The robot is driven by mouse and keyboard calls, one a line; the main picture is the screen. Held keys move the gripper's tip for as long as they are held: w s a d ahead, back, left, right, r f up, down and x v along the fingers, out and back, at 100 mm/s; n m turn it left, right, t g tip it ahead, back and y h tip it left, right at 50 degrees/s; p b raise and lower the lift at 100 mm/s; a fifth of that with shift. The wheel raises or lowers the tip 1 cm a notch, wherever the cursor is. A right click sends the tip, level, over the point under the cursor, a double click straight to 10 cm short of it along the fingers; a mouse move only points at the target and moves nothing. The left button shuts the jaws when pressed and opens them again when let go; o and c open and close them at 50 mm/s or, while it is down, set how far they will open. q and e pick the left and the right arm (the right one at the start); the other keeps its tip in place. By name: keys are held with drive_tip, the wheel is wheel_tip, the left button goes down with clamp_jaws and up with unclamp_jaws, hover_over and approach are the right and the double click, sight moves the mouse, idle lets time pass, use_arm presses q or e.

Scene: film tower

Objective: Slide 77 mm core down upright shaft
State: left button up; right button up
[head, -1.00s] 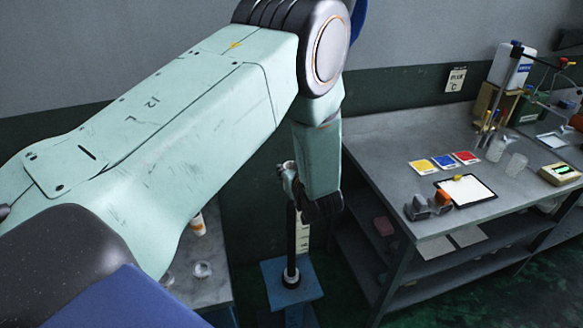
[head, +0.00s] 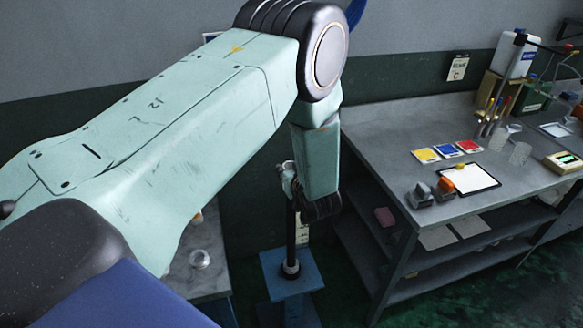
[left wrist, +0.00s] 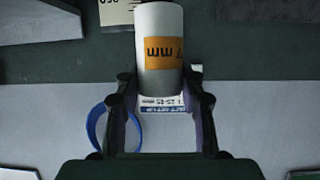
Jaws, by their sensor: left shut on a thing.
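My left gripper (head: 290,180) is at the shaft's upper end in the head view, partly hidden by my own arm. In the left wrist view my left gripper (left wrist: 161,115) is shut on a white cylindrical core (left wrist: 160,22) with an orange label reading "mm". The core sticks out beyond the fingertips. Whether the core is around the shaft or above it, I cannot tell. My right gripper is not in view.
A grey workbench (head: 385,135) with colour cards, a clipboard (head: 470,179) and glassware stands at right. A smaller grey table (head: 215,262) is left of the stand. A blue ring (left wrist: 97,128) shows beside the gripper in the left wrist view.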

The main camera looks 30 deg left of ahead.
sight(292, 252)
use_arm(q)
drive_tip(key=shift+f+b, duration=0.35)
drive_tip(key=shift+f, duration=0.4)
drive_tip(key=shift+d+f+b, duration=0.15)
drive_tip(key=shift+f+b, duration=0.4)
drive_tip(key=shift+f, duration=0.1)
drive_tip(key=shift+a+f+b, duration=0.2)
drive_tip(key=shift+f+b, duration=0.35)
drive_tip(key=shift+f, duration=0.25)
drive_tip(key=shift+d+r, duration=0.1)
drive_tip(key=shift+d, duration=0.1)
drive_tip(key=shift+a+f+b, duration=0.1)
drive_tip(key=shift+f+b, duration=0.2)
drive_tip(key=shift+f, duration=0.1)
wheel_tip(292, 252, down, 30)
drive_tip(key=b, duration=2.4)
drive_tip(key=shift+f, duration=0.25)
